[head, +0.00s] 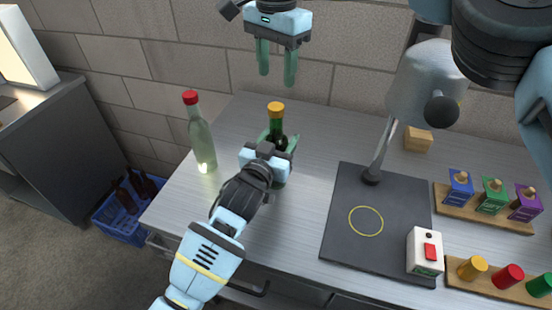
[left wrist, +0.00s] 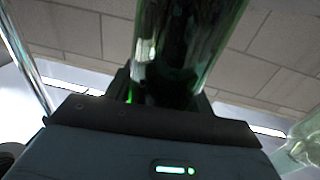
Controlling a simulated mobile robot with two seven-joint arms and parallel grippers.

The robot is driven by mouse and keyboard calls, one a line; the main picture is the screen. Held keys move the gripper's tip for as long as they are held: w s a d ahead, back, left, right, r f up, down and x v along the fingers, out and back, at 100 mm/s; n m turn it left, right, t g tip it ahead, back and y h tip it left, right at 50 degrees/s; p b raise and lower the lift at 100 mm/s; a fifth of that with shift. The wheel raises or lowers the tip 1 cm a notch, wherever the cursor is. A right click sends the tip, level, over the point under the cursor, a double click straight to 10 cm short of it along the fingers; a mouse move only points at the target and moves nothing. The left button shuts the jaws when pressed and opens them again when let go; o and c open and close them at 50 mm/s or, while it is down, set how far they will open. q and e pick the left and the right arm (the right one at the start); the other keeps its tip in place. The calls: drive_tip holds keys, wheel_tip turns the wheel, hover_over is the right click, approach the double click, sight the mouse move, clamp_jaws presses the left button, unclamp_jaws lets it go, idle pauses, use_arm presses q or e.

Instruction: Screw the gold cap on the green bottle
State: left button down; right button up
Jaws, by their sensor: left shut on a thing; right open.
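The green bottle (head: 279,128) stands upright on the metal counter, with a gold cap (head: 276,108) on its mouth. I cannot tell how tight the cap is. My left gripper (head: 277,146) is shut around the bottle's body, which its wrist and fingers partly hide. In the left wrist view the dark green glass (left wrist: 180,45) rises from between the jaws, and the cap is out of view. My right gripper (head: 277,68) is open and empty, fingers pointing down, above the cap and apart from it in the head view.
A pale bottle with a red cap (head: 201,135) stands to the left. A dark mat (head: 345,205) with a post and a white box with a red button (head: 425,252) are to the right. Wooden racks (head: 500,212) hold coloured items. A blue crate (head: 120,218) sits on the floor.

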sight(276, 106)
drive_tip(key=shift+r+n, duration=0.1)
drive_tip(key=shift+n, duration=0.2)
drive_tip(key=shift+f, duration=4)
drive_tip(key=c, duration=1)
drive_tip(key=shift+c, duration=0.2)
